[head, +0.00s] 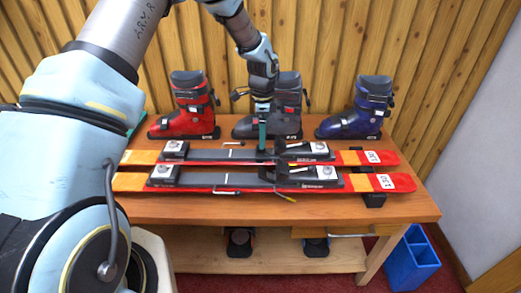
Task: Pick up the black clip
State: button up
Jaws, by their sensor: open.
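My gripper (263,149) points down over the far ski, at the middle of the bench, with its teal finger close to the ski's binding. It is open; the gap between the fingers is hard to see from here. Small black parts (281,172) lie across the middle of the skis, just right of and below the gripper. One of them may be the black clip, but they blend with the black bindings and I cannot tell its outline. I see nothing held in the gripper.
Two red-and-orange skis (398,182) lie side by side on the wooden bench (400,207). Red (190,110), dark grey (285,105) and blue (360,110) boots stand behind them. A blue bin (411,263) stands on the floor at right.

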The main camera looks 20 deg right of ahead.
jog(key=shift+a+f+p, duration=0.2)
jog(key=shift+f+p, duration=0.25)
jog(key=shift+f, duration=0.15)
jog(key=shift+a+f+p, duration=0.2)
jog(key=shift+f+p, duration=0.65)
jog(key=shift+f, duration=1.3)
jog(key=c, duration=1)
jog(key=shift+w+r, duration=0.1)
jog(key=shift+r, duration=0.05)
notch_tip(320, 180, up, 10)
jog(key=b, duration=0.3)
jog(key=shift+r+p, duration=2.25)
jog(key=shift+r, duration=0.65)
